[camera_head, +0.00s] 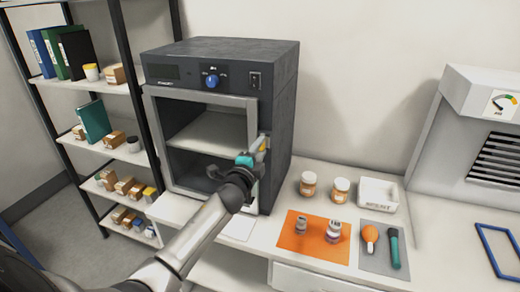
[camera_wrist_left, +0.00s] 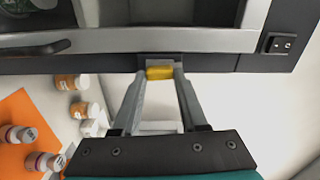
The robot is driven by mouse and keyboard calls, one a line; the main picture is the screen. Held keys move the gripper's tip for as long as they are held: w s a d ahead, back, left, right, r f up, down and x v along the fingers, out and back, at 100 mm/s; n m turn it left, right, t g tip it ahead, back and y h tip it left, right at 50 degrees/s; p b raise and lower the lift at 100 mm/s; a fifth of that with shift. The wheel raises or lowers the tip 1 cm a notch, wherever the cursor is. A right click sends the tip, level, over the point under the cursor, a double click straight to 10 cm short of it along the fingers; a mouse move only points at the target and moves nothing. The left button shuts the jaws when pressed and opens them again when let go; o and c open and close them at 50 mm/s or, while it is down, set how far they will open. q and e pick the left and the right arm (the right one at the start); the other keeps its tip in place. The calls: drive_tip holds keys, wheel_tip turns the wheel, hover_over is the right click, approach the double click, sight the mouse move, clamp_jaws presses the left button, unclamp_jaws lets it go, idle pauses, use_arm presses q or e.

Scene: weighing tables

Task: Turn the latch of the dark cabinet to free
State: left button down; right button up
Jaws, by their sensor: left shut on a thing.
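The dark cabinet (camera_head: 280,110) stands on the white table, with a blue knob (camera_head: 211,81) on its top panel. Its front has a light grey frame (camera_head: 238,102), and a shelf shows inside. The yellow latch (camera_head: 264,143) is at the right edge of the front; it also shows in the left wrist view (camera_wrist_left: 160,73). My left gripper (camera_head: 261,147) is at the latch, its fingers shut on the yellow piece in the left wrist view (camera_wrist_left: 161,76). The fingers partly hide the latch in the head view. My right gripper is not in view.
A shelf rack (camera_head: 108,90) with binders and boxes stands left of the cabinet. Right of it are two orange jars (camera_head: 308,184), a white bin (camera_head: 378,195), an orange mat (camera_head: 292,242) with two bottles, and a grey mat (camera_head: 382,262) with tools.

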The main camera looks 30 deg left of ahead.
use_arm(q)
drive_tip(key=shift+m, duration=0.7)
drive_tip(key=shift+c, duration=2.2)
unclamp_jaws()
drive_tip(key=v, duration=1.5)
drive_tip(key=shift+b, duration=0.45)
drive_tip(key=shift+s+d, duration=0.1)
